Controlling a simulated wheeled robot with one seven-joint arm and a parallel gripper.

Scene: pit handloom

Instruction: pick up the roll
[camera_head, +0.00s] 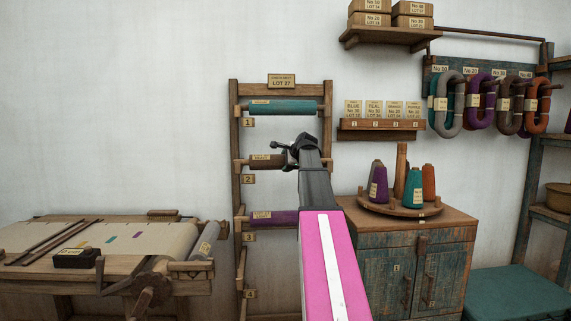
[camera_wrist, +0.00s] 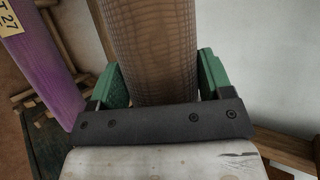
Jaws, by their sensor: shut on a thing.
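A brown roll (camera_head: 265,161) is at the second level of the wooden rack (camera_head: 236,200), its right part hidden behind my arm. My gripper (camera_head: 284,150) is at this roll. In the wrist view the brown roll (camera_wrist: 155,50) runs up between the green finger pads of my gripper (camera_wrist: 164,80), which is shut on it. I cannot tell whether the roll still rests on the rack's pegs. A teal roll (camera_head: 285,107) lies at level 1 above. A purple roll (camera_head: 272,217) lies at level 3 below, and also shows at left in the wrist view (camera_wrist: 40,65).
A low loom table (camera_head: 120,262) with cloth stands at the left. A blue cabinet (camera_head: 385,265) with several yarn cones on a round stand (camera_head: 400,208) is to the right. A shelf (camera_head: 390,37) with boxes and hanging yarn skeins (camera_head: 482,100) are on the wall.

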